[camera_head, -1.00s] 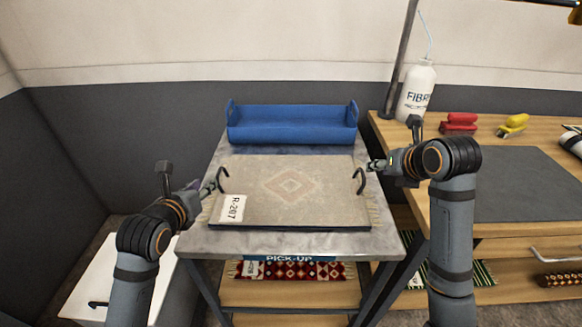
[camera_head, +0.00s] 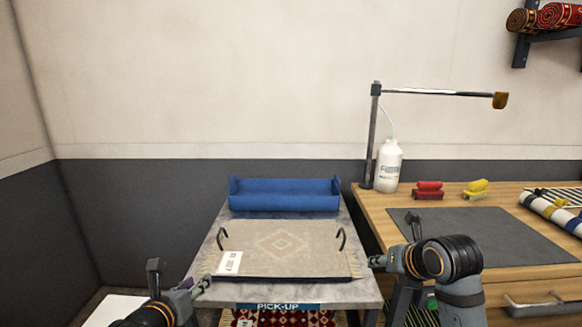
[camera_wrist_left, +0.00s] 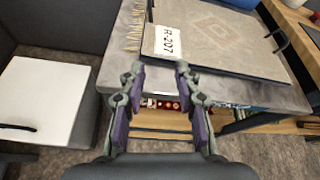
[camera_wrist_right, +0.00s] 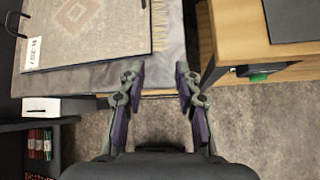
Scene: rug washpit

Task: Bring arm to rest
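My left gripper (camera_wrist_left: 157,70) is open and empty in the left wrist view, in front of the pick-up table's near edge. It also shows at the lower left of the head view (camera_head: 202,284). A beige rug with a diamond pattern (camera_head: 285,245) lies on a dark tray with two black handles (camera_head: 341,238), tagged R-207. Neither gripper touches the tray.
The pick-up table (camera_head: 345,295) has a blue open bin (camera_head: 285,194) at its back. The wooden workbench (camera_head: 375,212) at right holds a white bottle (camera_head: 388,166), red and yellow brushes and a grey mat (camera_head: 480,237). A white lidded box (camera_wrist_left: 45,98) stands at left.

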